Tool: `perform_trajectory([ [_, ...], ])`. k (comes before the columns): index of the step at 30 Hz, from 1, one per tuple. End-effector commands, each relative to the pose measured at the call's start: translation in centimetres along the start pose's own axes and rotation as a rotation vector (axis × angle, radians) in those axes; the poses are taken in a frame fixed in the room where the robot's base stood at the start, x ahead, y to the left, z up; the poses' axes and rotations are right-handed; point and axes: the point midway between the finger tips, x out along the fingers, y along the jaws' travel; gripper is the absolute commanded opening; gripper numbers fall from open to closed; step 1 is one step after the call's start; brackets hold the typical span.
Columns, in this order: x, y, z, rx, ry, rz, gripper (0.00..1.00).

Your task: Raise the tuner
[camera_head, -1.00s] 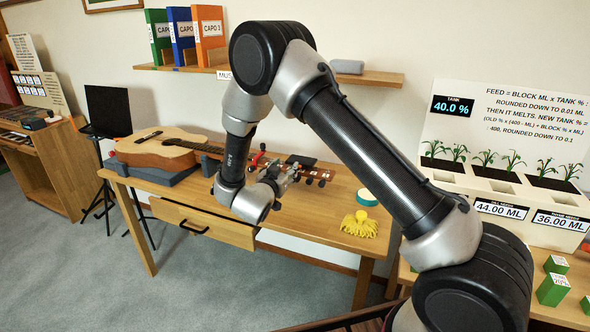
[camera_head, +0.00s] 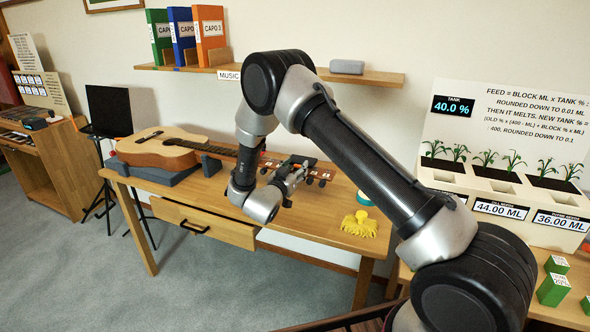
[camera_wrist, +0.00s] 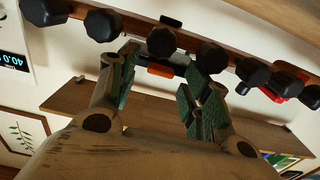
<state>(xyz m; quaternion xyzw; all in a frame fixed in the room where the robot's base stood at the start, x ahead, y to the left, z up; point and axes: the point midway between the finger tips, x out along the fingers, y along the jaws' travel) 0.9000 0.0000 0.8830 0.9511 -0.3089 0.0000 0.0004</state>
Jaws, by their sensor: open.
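The guitar (camera_head: 168,150) lies on the wooden table, its neck reaching right to the headstock (camera_head: 318,173). A dark flat piece, which looks like the tuner (camera_head: 301,159), stands at the headstock. In the wrist view, which is upside down, a dark grey and orange piece (camera_wrist: 162,69) shows between my fingers, beside a black tuning knob; it seems to be the tuner. My gripper (camera_head: 292,178) is at the headstock, open. In the wrist view its green-padded fingers (camera_wrist: 160,88) are spread on either side of that piece. I cannot tell whether they touch it.
Several black tuning knobs (camera_wrist: 161,41) line the headstock close to my fingers. A red piece (camera_wrist: 287,86) is at the neck. A yellow cloth-like thing (camera_head: 359,224) and a partly hidden teal roll (camera_head: 364,198) lie on the table's right. The wall shelf (camera_head: 285,74) is above.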

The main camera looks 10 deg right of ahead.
Motion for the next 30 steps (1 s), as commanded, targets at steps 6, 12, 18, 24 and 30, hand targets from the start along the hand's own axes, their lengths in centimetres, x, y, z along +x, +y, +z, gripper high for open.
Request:
perform_trajectory([
  [6, 0.0, 0.0, 0.0, 0.000, 0.000, 0.000, 0.19],
  [12, 0.0, 0.0, 0.0, 0.001, 0.000, 0.000, 0.00],
  [18, 0.0, 0.0, -0.2, 0.001, -0.014, 0.000, 0.00],
  [24, 0.1, 0.0, -1.1, 0.005, -0.082, 0.001, 0.00],
  [30, 0.6, 0.0, -2.5, 0.007, -0.223, 0.000, 0.00],
])
